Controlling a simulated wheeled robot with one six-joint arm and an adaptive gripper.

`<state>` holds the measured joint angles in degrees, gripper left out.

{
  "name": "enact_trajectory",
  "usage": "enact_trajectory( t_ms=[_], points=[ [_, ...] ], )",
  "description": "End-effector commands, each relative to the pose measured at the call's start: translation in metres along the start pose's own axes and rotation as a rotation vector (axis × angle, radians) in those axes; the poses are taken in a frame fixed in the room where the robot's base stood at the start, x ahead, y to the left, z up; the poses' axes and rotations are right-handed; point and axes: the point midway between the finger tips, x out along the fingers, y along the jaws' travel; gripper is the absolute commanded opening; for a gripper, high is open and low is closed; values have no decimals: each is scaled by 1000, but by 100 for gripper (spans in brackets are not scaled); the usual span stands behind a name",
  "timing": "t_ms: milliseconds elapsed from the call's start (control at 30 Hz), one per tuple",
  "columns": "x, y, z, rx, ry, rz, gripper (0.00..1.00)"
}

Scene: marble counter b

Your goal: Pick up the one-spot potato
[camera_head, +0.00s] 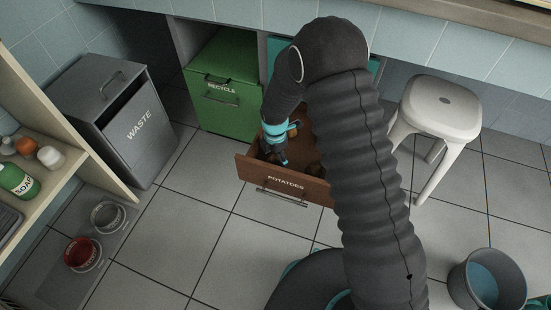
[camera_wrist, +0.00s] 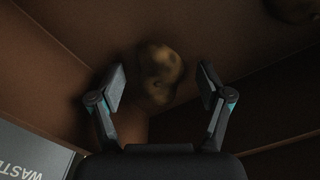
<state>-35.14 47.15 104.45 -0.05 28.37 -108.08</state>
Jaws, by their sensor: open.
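The open brown drawer labelled POTATOES (camera_head: 250,172) shows in the head view. My gripper (camera_head: 281,160) reaches down into it at its left part. In the wrist view my gripper (camera_wrist: 164,77) is open, with one finger on each side of a brown potato (camera_wrist: 160,72). This potato lies in a drawer corner and has dark patches. The light is too dim to count its spots. It looks untouched by the fingers. A second potato (camera_wrist: 291,9) is cut off at the top right of the wrist view, its spots unclear.
The drawer walls (camera_wrist: 50,95) rise close around my gripper. A green RECYCLE bin (camera_head: 222,112) and a grey WASTE bin (camera_head: 128,125) stand to the left. A white stool (camera_head: 442,108) stands to the right, and a grey bucket (camera_head: 510,285) at lower right.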

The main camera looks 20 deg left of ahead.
Motion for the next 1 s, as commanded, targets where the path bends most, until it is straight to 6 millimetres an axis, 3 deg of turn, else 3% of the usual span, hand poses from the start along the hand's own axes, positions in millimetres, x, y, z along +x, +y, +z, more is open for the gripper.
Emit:
enact_trajectory(
  t_ms=[33,67,300,733,1000],
  points=[
    [0,0,0,0,0,0,78],
    [0,0,0,0,0,0,70],
    [0,0,0,0,0,0,10],
    [-7,0,0,0,0,1,9],
    [-47,-4,6,3,0,2,9]
  ],
)
